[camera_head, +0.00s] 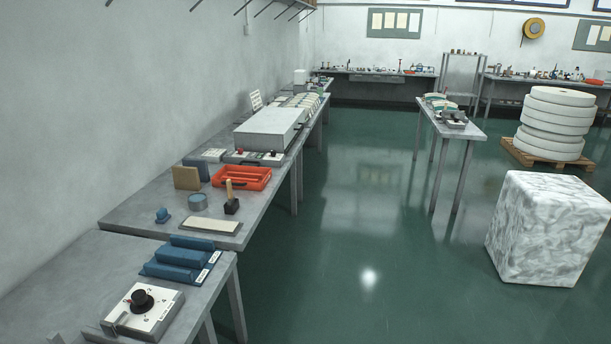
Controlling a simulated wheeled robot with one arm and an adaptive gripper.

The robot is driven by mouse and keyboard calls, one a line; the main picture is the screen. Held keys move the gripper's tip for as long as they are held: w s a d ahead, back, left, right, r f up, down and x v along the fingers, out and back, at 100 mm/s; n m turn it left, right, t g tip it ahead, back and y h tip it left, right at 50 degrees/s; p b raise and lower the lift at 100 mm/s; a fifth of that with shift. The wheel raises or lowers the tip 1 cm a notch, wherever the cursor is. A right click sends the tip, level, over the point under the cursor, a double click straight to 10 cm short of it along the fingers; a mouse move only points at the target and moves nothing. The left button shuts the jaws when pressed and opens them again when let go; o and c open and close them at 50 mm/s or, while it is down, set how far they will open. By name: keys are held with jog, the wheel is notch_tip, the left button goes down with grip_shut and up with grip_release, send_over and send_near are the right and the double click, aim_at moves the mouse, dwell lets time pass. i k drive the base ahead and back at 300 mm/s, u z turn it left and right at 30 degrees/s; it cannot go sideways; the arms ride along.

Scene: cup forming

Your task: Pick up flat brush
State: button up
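An upright tool with a pale wooden handle and a dark lower part (231,206) stands on the left workbench (125,217). It may be the flat brush, but it is too small to tell for sure. It stands in front of an orange tray (242,187) and to the right of a round blue-grey tin (198,202). My gripper is not in view.
A flat pale slab (210,226), a small blue item (162,215) and a tan block (187,178) are near the tool. Blue stepped blocks (181,260) and a control box (142,308) are on the nearer bench. Green floor (340,270) is clear; a white wrapped block (548,228) stands right.

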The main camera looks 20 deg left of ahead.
aim_at(231, 200)
jog(key=u, duration=0.2)
jog(key=i, duration=1.75)
jog(key=u, duration=1.2)
jog(key=i, duration=1.05)
jog(key=u, duration=1.75)
jog(key=i, duration=0.8)
jog(key=u, duration=0.35)
